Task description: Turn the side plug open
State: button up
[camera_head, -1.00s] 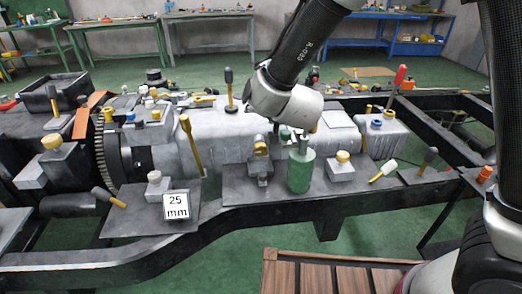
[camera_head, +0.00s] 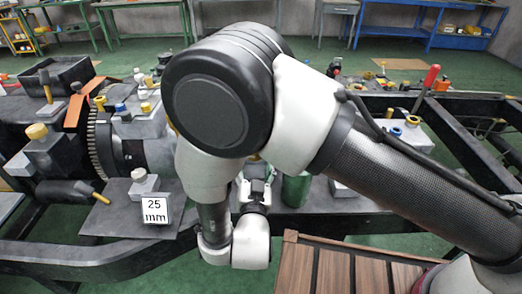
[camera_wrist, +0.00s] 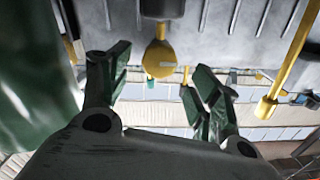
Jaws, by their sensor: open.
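A yellow round knob (camera_wrist: 160,60) on a dark grey cylinder shows at the top middle of the wrist view; it looks like the side plug. My gripper (camera_wrist: 158,76) is open and empty, with one green-tinted finger to each side of the knob in the picture. I cannot tell how far the knob lies beyond the fingertips; no contact shows. In the head view my arm bends down in front of the bench, and my gripper (camera_head: 255,190) is partly seen beside the green cylinder (camera_head: 296,190). The arm hides the knob there.
The green cylinder is close on the left in the wrist view (camera_wrist: 35,70). A yellow-handled lever (camera_wrist: 283,65) stands to the right. A plate with a "25 mm" sign (camera_head: 155,210) lies left of my arm. A slatted wooden pallet (camera_head: 335,265) is at the front.

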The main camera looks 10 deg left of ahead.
aim_at(255, 160)
jog(key=x, duration=0.6)
jog(key=shift+w, duration=0.1)
jog(key=shift+d, duration=0.1)
jog(key=c, duration=1)
